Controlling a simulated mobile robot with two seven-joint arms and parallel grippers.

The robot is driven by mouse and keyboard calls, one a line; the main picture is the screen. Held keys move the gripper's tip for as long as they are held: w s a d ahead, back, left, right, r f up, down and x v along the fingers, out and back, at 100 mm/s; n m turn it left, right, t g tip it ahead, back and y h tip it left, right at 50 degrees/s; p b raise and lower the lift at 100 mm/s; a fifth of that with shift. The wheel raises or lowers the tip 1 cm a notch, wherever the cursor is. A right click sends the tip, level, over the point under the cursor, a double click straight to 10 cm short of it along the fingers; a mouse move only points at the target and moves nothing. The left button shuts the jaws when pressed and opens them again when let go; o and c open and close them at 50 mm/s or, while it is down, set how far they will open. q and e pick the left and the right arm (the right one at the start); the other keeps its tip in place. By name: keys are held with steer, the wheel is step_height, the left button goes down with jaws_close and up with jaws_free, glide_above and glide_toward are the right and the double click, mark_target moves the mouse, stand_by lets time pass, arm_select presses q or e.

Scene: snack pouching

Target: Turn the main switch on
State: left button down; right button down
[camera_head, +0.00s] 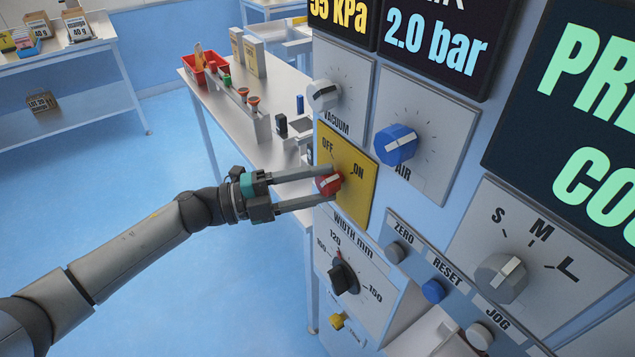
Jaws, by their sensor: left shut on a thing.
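The main switch is a red rotary knob (328,184) with a white pointer mark, on a yellow plate (359,188) labelled OFF and ON. The plate is on the front of the machine's control panel. My left gripper (331,185) reaches in from the left, with one finger above the knob and one below it. It is shut on the red knob. The fingers hide part of the knob, and I cannot tell clearly whether its mark points to OFF or ON. My right gripper is not in view.
A grey vacuum knob (323,95) and a blue air knob (396,144) are above the switch. A black width knob (343,277) is below. Zero, reset (433,291) and jog buttons are lower right. A side table (215,98) with a red bin (204,70) stands behind.

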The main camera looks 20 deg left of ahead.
arm_select(q)
steer(key=shift+m+y, duration=0.3)
steer(key=shift+m, duration=0.8)
steer(key=shift+c, duration=1.3)
jaws_free()
steer(key=b+v, duration=0.1)
steer(key=v, duration=1.4)
steer(key=shift+a+r, duration=0.25)
steer(key=shift+w, duration=0.1)
